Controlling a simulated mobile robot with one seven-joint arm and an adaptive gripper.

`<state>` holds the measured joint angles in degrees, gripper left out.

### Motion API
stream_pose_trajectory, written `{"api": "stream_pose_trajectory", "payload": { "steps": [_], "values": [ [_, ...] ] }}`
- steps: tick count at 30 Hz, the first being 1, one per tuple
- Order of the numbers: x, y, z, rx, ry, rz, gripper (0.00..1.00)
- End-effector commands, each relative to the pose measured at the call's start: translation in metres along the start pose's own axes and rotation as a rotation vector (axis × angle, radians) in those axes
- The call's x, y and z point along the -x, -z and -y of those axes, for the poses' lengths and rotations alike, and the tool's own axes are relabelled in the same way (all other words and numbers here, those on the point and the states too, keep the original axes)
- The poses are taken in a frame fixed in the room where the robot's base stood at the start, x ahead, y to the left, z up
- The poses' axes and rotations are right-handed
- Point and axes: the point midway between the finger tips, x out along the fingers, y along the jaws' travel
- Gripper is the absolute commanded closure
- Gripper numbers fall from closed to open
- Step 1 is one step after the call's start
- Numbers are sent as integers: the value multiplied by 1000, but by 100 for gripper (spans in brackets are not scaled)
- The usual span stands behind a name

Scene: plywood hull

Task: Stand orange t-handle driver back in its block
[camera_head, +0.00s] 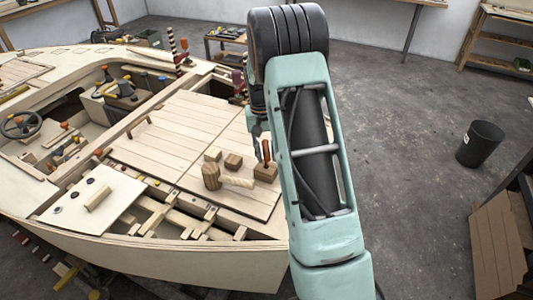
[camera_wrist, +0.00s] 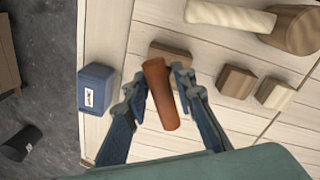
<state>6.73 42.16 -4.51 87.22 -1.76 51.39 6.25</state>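The orange t-handle driver (camera_wrist: 161,96) shows in the wrist view as a rounded orange bar between the two fingers of my gripper (camera_wrist: 159,80). In the head view the driver (camera_head: 266,150) stands out above the block (camera_head: 264,173), below my gripper (camera_head: 259,133). I cannot tell whether its shaft is in the block; the shaft is hidden.
A blue labelled box (camera_wrist: 96,87) lies left of the gripper. Wooden cubes (camera_wrist: 236,81), a pale rod (camera_wrist: 230,15) and a mallet-like brown cylinder (camera_wrist: 297,29) lie to the right. The plank deck (camera_head: 165,140) has open frames at its front. A dark bin (camera_head: 480,144) stands on the floor.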

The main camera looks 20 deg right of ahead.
Motion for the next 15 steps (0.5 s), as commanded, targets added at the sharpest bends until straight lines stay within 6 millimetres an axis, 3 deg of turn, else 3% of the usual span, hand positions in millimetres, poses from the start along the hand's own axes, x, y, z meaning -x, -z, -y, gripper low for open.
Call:
{"api": "stream_pose_trajectory", "payload": {
  "steps": [11, 15],
  "values": [
    [1, 0, 0, 0, 0, 0, 64],
    [14, 1, 0, 0, 0, -2, 64]
  ]
}}
